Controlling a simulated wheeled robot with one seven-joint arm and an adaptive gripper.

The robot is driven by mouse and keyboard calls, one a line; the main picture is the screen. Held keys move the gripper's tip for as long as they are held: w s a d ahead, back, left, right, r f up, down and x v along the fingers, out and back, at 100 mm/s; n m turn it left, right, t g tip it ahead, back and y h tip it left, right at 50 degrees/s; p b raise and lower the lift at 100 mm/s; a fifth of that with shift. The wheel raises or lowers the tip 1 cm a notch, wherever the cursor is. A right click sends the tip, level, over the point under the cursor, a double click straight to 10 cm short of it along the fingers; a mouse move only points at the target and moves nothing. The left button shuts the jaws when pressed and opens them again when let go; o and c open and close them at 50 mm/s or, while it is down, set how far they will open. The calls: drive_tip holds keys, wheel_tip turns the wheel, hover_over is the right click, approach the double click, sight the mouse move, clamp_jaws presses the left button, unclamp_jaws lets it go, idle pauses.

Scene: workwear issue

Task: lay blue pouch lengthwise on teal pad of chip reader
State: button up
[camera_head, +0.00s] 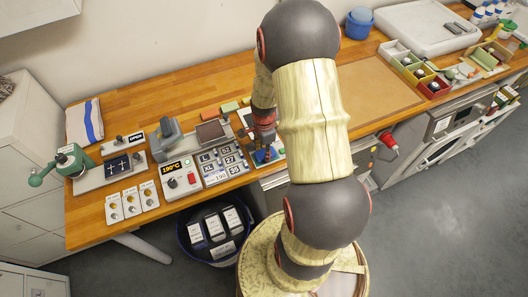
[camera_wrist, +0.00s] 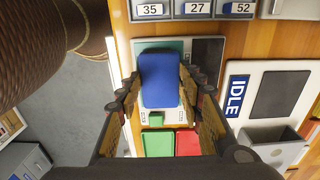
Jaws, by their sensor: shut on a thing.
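The blue pouch (camera_wrist: 160,80) is between the two fingers of my gripper (camera_wrist: 161,88) in the wrist view, its long side running up and down the picture. My gripper is shut on its sides. In the head view the pouch (camera_head: 263,156) shows as a small blue patch under my gripper (camera_head: 264,150). The chip reader is the pale panel beneath; its teal pad (camera_wrist: 176,45) shows past the pouch's upper end, beside a dark screen (camera_wrist: 207,52). The pouch covers much of the pad. I cannot tell whether it touches the pad.
Green (camera_wrist: 158,143) and red (camera_wrist: 187,143) panels lie below the pouch. A device marked IDLE (camera_wrist: 237,95) stands to the right. A size-label board (camera_head: 222,163) lies left of my gripper in the head view. A dark bin (camera_head: 218,229) stands below the bench edge.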

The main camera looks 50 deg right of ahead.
drive_tip(key=shift+f, duration=0.15)
drive_tip(key=o, duration=1.1)
drive_tip(key=shift+o, duration=0.2)
